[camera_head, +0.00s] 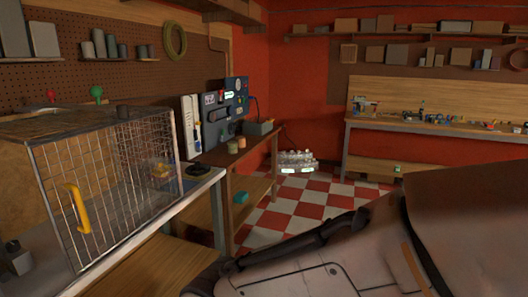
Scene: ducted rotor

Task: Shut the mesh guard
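The mesh guard (103,190) is a wire-grid panel on the front of a box-like enclosure at the left, standing on a bench. A yellow handle (77,208) is fixed upright near its left end. The grid looks denser toward the right, where another mesh seems to overlap it. I cannot tell whether the guard is fully shut or ajar. A small yellowish part (160,172) shows through the mesh, but the rotor is not clear. Neither of my grippers shows in this view.
The bench's pale front edge (165,232) runs below the enclosure. A dark control panel (225,108) and a low wooden table (240,160) stand beyond it. A workbench (440,125) with small items lines the back wall.

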